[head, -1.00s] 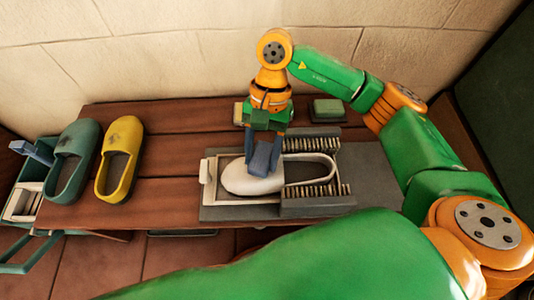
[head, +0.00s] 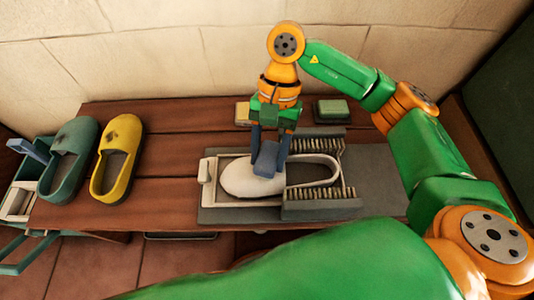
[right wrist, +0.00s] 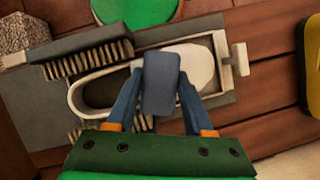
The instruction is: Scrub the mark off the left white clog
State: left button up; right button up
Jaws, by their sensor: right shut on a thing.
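One white clog (head: 250,181) lies in a pale frame (head: 206,180) with brush strips on the grey mat (head: 385,203), toe to the left. It also shows in the right wrist view (right wrist: 200,66). My right gripper (head: 269,148), pointing down over the clog, is shut on a blue-grey block (head: 266,159). The block, also in the right wrist view (right wrist: 161,82), is over the clog's upper and seems to touch it. The block covers part of the clog, and I see no mark on the rest. My left gripper is not in view.
A yellow clog (head: 102,188) and a teal clog (head: 53,186), both with dark smudges, stand at the left of the wooden table. A green block (head: 332,105) and a yellowish block (head: 242,108) lie behind the mat.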

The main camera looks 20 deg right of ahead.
jog(key=shift+s+d+f+b, duration=0.1)
jog(key=shift+s+d+b, duration=0.1)
jog(key=shift+d, duration=0.25)
jog(key=shift+s+d+f+b, duration=0.1)
jog(key=shift+d+b, duration=0.05)
jog(key=shift+d, duration=0.25)
jog(key=shift+w+a+r, duration=0.1)
jog(key=shift+w+a, duration=0.1)
jog(key=shift+a, duration=0.45)
jog(key=shift+w+a, duration=0.2)
jog(key=shift+a, duration=0.4)
jog(key=d, duration=0.1)
jog(key=d+b, duration=0.1)
jog(key=b, duration=0.1)
jog(key=shift+s+d+f, duration=0.25)
jog(key=shift+s+d, duration=0.4)
jog(key=shift+d, duration=0.35)
jog(key=r+p, duration=0.1)
jog(key=a+r+p, duration=0.1)
jog(key=r, duration=0.1)
jog(key=r+p, duration=0.1)
jog(key=r, duration=0.1)
jog(key=shift+w+a+p, duration=0.35)
jog(key=shift+w+a, duration=0.05)
jog(key=shift+s+d+r, duration=0.1)
jog(key=shift+d+r, duration=0.05)
jog(key=shift+r, duration=0.05)
